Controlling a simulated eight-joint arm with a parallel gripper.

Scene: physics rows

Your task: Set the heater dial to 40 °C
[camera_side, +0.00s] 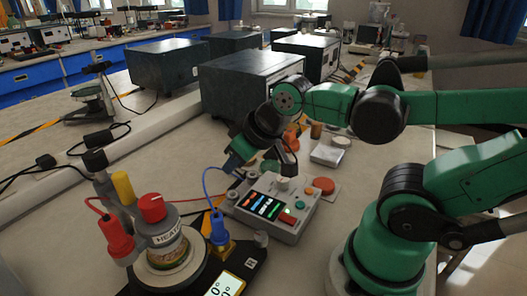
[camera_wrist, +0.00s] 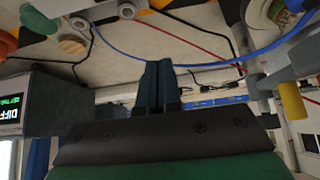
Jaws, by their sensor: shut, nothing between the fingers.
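The heater (camera_side: 165,238) is a short cylinder with a label reading "HEATER", on a round base at the lower left of the side view. Its red dial (camera_side: 151,206) sits on top, with a white mark; I cannot read its setting. A lit display (camera_side: 225,285) in front shows a cut-off "0°". My gripper (camera_side: 233,162) is shut and empty, above the table behind the control box, well apart from the dial. Its dark blue fingers (camera_wrist: 157,82) are together in the wrist view.
A control box (camera_side: 272,208) with a lit screen and coloured buttons stands right of the heater. Red and blue plugs (camera_side: 218,225) with cables stand beside the heater. Large dark boxes (camera_side: 250,85) stand at the back.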

